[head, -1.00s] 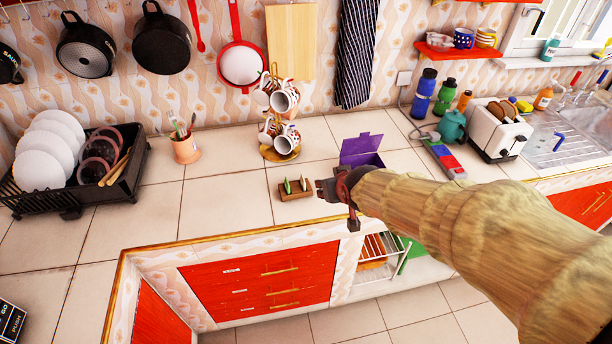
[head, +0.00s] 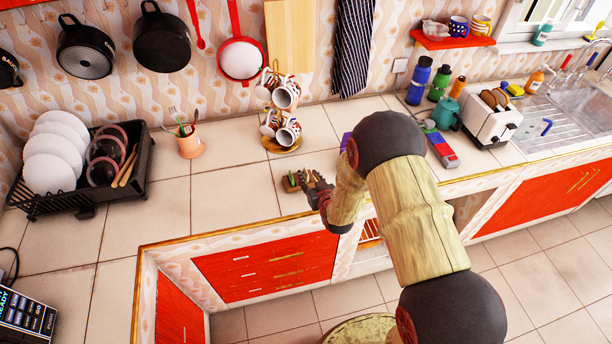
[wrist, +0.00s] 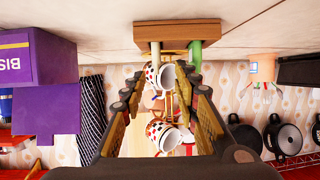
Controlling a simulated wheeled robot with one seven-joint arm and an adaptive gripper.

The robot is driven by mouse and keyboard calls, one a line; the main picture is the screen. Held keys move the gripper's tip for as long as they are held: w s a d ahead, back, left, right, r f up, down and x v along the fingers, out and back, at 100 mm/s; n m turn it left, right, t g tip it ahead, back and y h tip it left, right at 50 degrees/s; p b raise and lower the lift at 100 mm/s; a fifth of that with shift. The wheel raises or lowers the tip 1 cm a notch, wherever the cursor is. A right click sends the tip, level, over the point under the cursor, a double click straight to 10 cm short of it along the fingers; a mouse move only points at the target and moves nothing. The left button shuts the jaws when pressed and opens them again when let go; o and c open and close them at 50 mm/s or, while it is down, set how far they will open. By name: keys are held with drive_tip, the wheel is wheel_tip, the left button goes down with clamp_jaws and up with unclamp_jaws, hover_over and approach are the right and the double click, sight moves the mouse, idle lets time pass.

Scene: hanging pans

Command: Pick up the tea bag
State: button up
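A small wooden holder (head: 290,188) stands on the counter near its front edge, partly hidden by my gripper in the head view. It shows at the top of the wrist view (wrist: 178,30), which looks upside down. A green tea bag (wrist: 194,52) and a pale one (wrist: 155,48) stick out of it. My gripper (wrist: 171,78) is open and empty, its two fingers spread either side of the picture's middle. The tea bags lie just beyond the fingertips, apart from them. In the head view my gripper (head: 317,188) is at the holder's right side.
A purple biscuit box (wrist: 35,55) stands beside the holder, mostly behind my arm in the head view. A mug rack (head: 283,130) stands behind the holder. A utensil pot (head: 190,147) and dish rack (head: 80,190) are left. Counter left of the holder is clear.

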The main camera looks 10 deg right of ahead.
sight(306, 170)
drive_tip(key=x, duration=0.5)
drive_tip(key=shift+d+r, duration=0.15)
drive_tip(key=shift+d, duration=0.1)
drive_tip(key=c, duration=0.8)
clamp_jaws()
drive_tip(key=shift+r, duration=0.1)
